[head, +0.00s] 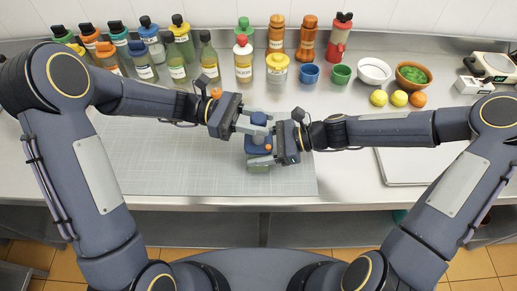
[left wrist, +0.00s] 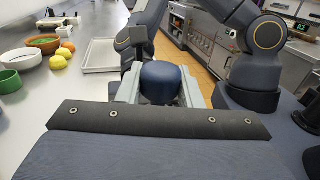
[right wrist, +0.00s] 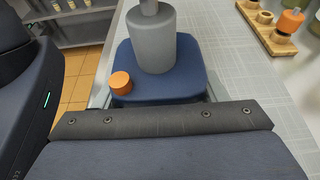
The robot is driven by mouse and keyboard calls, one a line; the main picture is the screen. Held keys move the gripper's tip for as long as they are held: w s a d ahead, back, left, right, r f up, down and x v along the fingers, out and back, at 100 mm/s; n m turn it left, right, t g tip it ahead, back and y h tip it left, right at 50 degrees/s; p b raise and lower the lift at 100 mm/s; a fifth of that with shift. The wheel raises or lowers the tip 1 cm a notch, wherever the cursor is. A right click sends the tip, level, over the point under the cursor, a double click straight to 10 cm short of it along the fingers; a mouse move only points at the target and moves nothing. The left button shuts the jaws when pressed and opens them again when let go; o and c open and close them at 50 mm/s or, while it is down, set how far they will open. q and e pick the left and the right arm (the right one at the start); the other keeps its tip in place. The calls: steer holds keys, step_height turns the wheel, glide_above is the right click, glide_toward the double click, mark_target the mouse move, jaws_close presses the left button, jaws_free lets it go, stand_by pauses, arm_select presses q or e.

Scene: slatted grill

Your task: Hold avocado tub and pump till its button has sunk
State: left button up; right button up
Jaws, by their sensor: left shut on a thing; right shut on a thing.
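The avocado tub (head: 260,162) stands upright on the grey mat, its pale green body mostly hidden below a blue lid (head: 256,149). The lid also shows in the right wrist view (right wrist: 188,78), with a grey pump column (right wrist: 152,40) in its middle. An orange button (right wrist: 121,83) stands proud of the lid near one corner; it shows small in the head view (head: 268,147). My right gripper (head: 268,156) is shut on the tub from the right. My left gripper (head: 256,124) is shut on the blue pump knob (left wrist: 160,82) above the lid.
Several bottles (head: 145,72) stand along the back left. Blue (head: 310,74) and green cups (head: 341,75), bowls (head: 374,71) and fruit (head: 398,98) are at the back right. A pale tray (head: 415,166) lies at right. The mat (head: 165,165) is clear to the left.

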mark_target(258, 117)
arm_select(q)
steer(key=shift+r, duration=1.8)
steer(key=shift+f, duration=2.2)
steer(key=o, duration=1.1)
steer(key=shift+a, duration=0.1)
steer(key=shift+v, duration=2.9)
